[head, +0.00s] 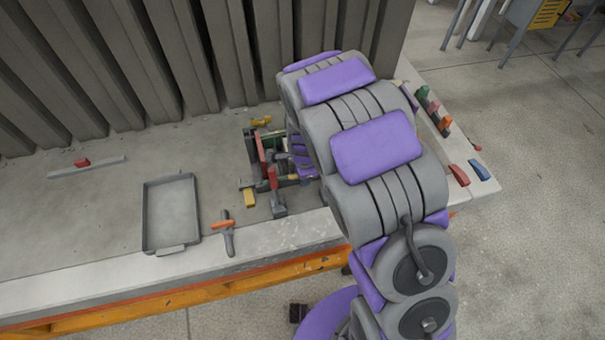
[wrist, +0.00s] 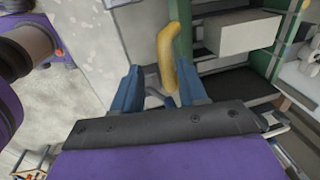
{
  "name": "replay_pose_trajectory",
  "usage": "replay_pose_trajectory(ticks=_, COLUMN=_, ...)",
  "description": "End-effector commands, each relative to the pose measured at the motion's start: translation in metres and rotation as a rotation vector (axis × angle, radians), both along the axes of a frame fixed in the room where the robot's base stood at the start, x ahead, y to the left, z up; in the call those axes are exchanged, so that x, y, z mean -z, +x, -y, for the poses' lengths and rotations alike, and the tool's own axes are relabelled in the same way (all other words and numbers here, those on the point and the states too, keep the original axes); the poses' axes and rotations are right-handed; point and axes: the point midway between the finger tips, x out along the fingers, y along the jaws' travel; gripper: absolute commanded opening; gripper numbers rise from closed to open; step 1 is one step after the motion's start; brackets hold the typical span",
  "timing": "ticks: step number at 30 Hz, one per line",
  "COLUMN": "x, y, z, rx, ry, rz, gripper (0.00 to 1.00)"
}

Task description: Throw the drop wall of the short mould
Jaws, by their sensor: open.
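A small mould with green and red parts (head: 266,158) stands on the bench in the head view, partly hidden behind my arm. In the wrist view its green frame (wrist: 272,62) is at the right, with a pale grey block (wrist: 241,34) inside it. A curved yellow handle (wrist: 167,45) stands up beside the frame. My gripper (wrist: 157,88) is open, with its blue fingers to either side of the handle's lower end. I cannot tell whether a finger touches it. Which part is the drop wall is not clear. In the head view the gripper is mostly hidden by my arm.
A grey tray (head: 171,246) and an orange-handled tool (head: 228,234) lie left of the mould. Coloured blocks (head: 459,175) lie at the bench's right end. A ribbed grey wall (head: 190,50) rises behind. The bench's left part is mostly clear.

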Motion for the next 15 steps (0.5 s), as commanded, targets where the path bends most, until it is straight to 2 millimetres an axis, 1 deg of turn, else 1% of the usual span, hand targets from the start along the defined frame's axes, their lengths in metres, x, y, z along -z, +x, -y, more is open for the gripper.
replay_pose_trajectory(ticks=14, x=-0.086, y=-0.013, z=0.004, rx=-0.001, ry=-0.001, rz=0.003, gripper=0.42)
replay_pose_trajectory(ticks=15, x=-0.095, y=-0.014, z=0.005, rx=-0.001, ry=0.000, rz=0.006, gripper=0.42)
